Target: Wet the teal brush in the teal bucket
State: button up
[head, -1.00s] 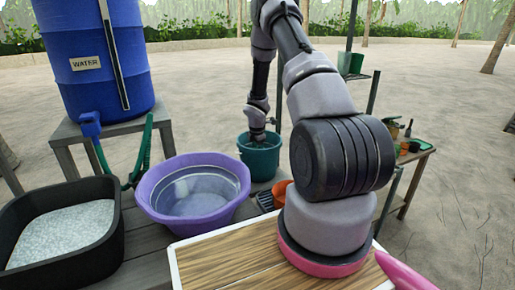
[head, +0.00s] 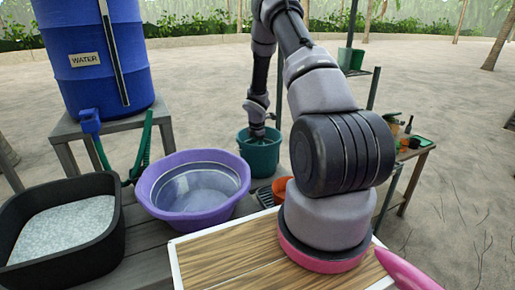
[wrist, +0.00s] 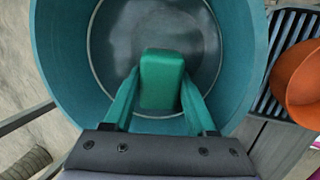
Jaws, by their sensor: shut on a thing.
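The teal bucket (head: 260,156) stands upright beyond the purple tub in the head view. Its wide mouth fills most of the wrist view (wrist: 62,70). My gripper (wrist: 160,78) points down into the bucket's mouth, with its fingers inside the rim. It is shut on the teal brush (wrist: 162,82), whose green block end shows between the fingers. The brush's lower part is hidden beneath that block. The bucket's inside is dark grey with a pale ring; I cannot tell whether the brush touches the water. In the head view the bucket wall hides the fingertips and brush.
A purple tub (head: 165,205) stands in front of the bucket, with a black bin (head: 105,240) and blue water barrel (head: 80,95) to the left. An orange pot (wrist: 295,75) and dark slatted tray (wrist: 285,22) sit close right of the bucket. A wooden board (head: 215,260) lies in front.

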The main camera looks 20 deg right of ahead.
notch_tip(320, 180, up, 13)
dwell(0.8)
jog(key=shift+a, duration=0.1)
dwell(0.6)
